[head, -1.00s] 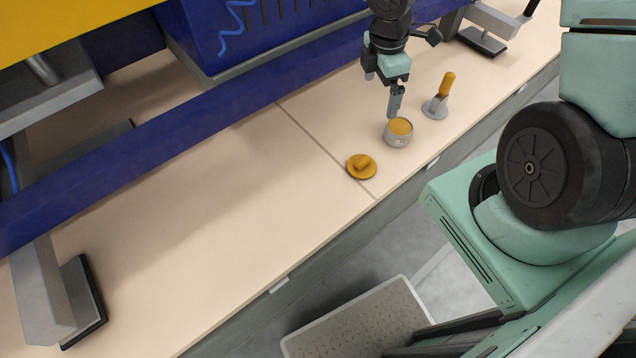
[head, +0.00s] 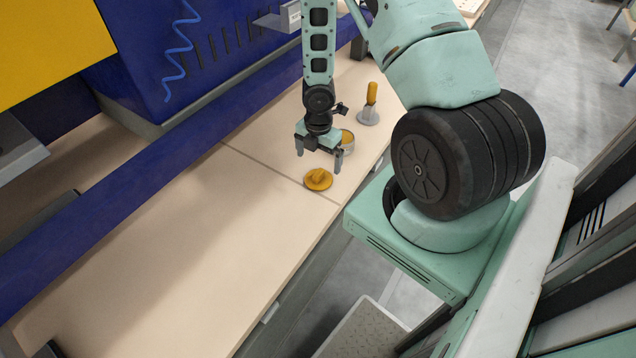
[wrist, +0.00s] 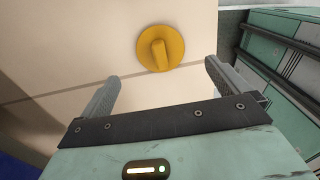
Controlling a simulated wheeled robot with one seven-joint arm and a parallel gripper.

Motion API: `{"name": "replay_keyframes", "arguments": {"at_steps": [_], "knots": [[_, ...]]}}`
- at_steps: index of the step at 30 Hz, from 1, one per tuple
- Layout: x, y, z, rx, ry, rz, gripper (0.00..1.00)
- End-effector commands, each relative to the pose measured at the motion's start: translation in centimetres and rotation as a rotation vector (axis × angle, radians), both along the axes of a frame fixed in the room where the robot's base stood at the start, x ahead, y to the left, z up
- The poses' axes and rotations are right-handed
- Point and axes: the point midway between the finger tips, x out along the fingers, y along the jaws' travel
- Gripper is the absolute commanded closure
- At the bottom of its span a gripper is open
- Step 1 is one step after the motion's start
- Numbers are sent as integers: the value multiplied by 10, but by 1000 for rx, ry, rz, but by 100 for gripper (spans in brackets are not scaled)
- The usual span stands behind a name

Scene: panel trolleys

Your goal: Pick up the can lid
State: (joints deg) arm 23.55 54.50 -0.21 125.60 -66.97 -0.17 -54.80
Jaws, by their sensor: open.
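The can lid (head: 318,180) is a round, orange-yellow disc with a raised grip bar. It lies flat on the pale worktop, close to the seam between two boards. In the wrist view the lid (wrist: 160,48) lies beyond the fingertips, roughly centred between them. My gripper (head: 319,160) is open and empty above the worktop, just behind the lid in the head view. In the wrist view the two fingers (wrist: 162,78) stand wide apart and do not touch the lid. The can (head: 347,142), grey with orange contents, stands behind my gripper and is partly hidden by it.
A tool with an orange upright handle (head: 371,95) and grey base stands behind the can. A blue beam (head: 150,165) runs along the worktop's left side. The worktop (head: 200,260) is clear in front of the lid. A grey step (head: 362,332) stands on the floor below.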

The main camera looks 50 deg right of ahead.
Motion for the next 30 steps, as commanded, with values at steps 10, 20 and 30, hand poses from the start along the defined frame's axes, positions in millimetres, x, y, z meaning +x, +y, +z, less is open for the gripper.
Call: {"name": "replay_keyframes", "arguments": {"at_steps": [10,20,30], "knots": [[-1,1,-31,0,3,2,0],[-1,2,-69,0,0,-1,0],[0,1,-71,0,-1,-2,14]]}}
